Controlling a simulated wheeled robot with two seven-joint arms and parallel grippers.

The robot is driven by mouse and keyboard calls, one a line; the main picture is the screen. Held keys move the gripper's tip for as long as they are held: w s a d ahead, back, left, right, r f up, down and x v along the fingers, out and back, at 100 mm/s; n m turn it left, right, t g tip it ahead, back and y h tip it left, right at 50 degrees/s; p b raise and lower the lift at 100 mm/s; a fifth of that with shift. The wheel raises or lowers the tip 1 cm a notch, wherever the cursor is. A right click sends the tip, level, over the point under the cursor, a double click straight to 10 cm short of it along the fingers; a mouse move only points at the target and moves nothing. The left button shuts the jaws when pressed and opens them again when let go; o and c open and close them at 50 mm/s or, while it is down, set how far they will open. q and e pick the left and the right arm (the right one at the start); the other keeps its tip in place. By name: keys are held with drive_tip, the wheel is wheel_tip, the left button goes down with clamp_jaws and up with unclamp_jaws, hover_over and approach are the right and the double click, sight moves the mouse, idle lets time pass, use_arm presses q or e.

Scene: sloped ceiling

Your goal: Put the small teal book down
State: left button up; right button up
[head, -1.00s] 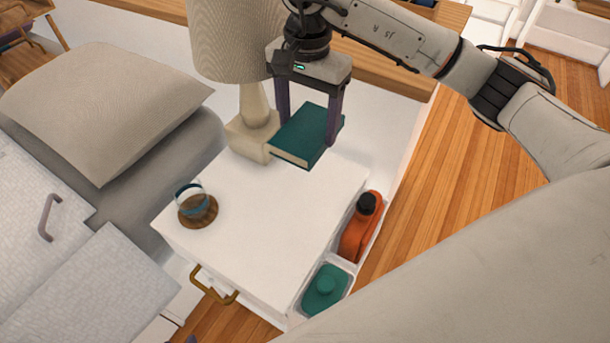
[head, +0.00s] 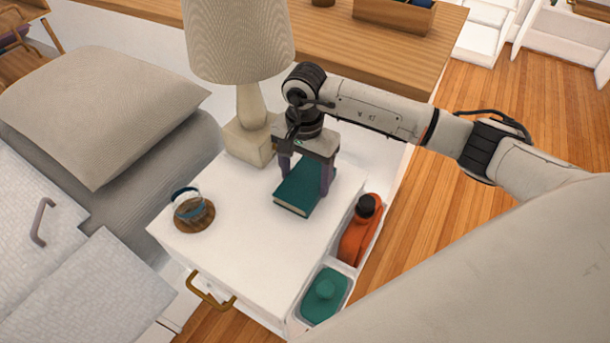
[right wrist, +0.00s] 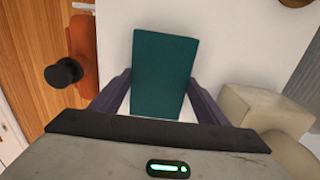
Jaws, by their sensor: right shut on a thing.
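The small teal book (head: 300,192) is at the middle of the white nightstand top (head: 262,252), cover up, just in front of the lamp base. My right gripper (head: 305,180) comes down over it from above, with one finger on each side, shut on it. In the right wrist view the teal book (right wrist: 165,72) lies between the two dark fingers (right wrist: 160,95). The book looks at or very near the surface; I cannot tell whether it touches. My left gripper is not in view.
The lamp (head: 250,140) stands behind and left of the book. A glass on a wooden coaster (head: 194,217) stands at the left. An orange bottle (head: 359,232) and a teal container (head: 324,296) sit in a side caddy at the right. The front of the top is clear.

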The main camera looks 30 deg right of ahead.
sight(305, 181)
drive_tip(key=shift+r, duration=0.1)
drive_tip(key=shift+f, duration=0.2)
drive_tip(key=o, duration=1.2)
wheel_tip(305, 181, up, 12)
drive_tip(key=shift+r+p, duration=0.2)
drive_tip(key=shift+p, duration=0.25)
